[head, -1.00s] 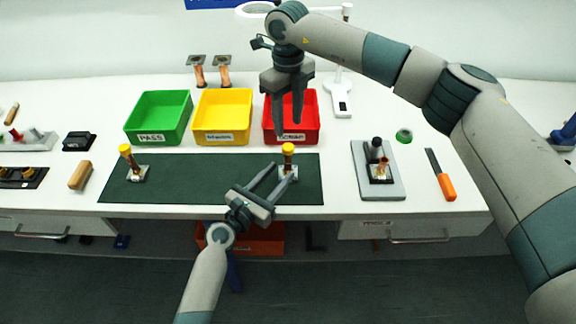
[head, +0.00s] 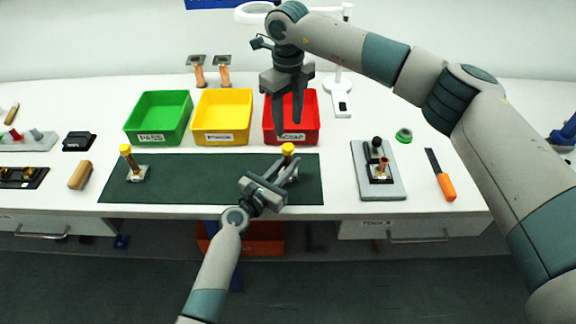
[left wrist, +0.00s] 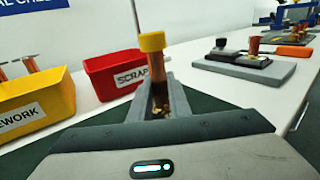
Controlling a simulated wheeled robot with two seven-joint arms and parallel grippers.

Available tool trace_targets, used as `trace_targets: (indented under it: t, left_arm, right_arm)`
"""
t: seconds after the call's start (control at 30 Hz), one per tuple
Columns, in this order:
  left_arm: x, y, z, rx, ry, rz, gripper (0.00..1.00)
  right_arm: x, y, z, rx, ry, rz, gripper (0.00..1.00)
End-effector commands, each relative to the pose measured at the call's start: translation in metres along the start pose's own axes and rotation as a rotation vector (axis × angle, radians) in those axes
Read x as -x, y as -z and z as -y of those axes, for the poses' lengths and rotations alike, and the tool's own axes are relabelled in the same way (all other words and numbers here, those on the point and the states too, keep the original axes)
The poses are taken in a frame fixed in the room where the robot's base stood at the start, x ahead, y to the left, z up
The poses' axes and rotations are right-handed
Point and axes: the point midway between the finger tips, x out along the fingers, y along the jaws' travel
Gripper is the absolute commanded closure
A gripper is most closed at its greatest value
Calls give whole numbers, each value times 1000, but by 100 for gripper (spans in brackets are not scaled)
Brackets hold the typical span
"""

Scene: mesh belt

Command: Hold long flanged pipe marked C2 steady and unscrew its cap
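A copper-coloured pipe with a yellow cap (head: 288,149) stands upright on a square flange near the right end of the green mat. It also shows in the left wrist view (left wrist: 154,65); no C2 marking is readable. My left gripper (head: 290,166) reaches it from the front, low on its body, with its fingers closed in on both sides below the cap. The flange shows partly between the fingers. The cap is on the pipe's top. My right gripper (head: 287,112) points down, empty, with a gap between its fingers, above and behind the pipe near the red bin.
A similar yellow-capped pipe (head: 131,163) stands at the mat's (head: 215,180) left. Green (head: 158,118), yellow (head: 222,117) and red (head: 304,134) bins stand behind. A grey plate (head: 378,190) with a fixture and an orange-handled tool (head: 446,187) lie right. The mat's middle is clear.

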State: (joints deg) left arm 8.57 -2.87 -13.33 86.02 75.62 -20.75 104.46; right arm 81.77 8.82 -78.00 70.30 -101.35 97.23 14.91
Motion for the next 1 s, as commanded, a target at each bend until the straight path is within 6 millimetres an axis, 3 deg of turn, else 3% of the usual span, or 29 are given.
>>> trace_targets:
  t: [0.27, 0.47, 1.0]
  left_arm:
    - [0, 0, -1, 0, -1, 0, 100]
    - [0, 0, -1, 0, -1, 0, 100]
    - [0, 0, -1, 0, -2, 0, 100]
  right_arm:
    - [0, 0, 0, -16, 0, 0, 60]
    - [0, 0, 0, -125, 0, 0, 60]
    - [0, 0, 0, -874, 0, 0, 60]
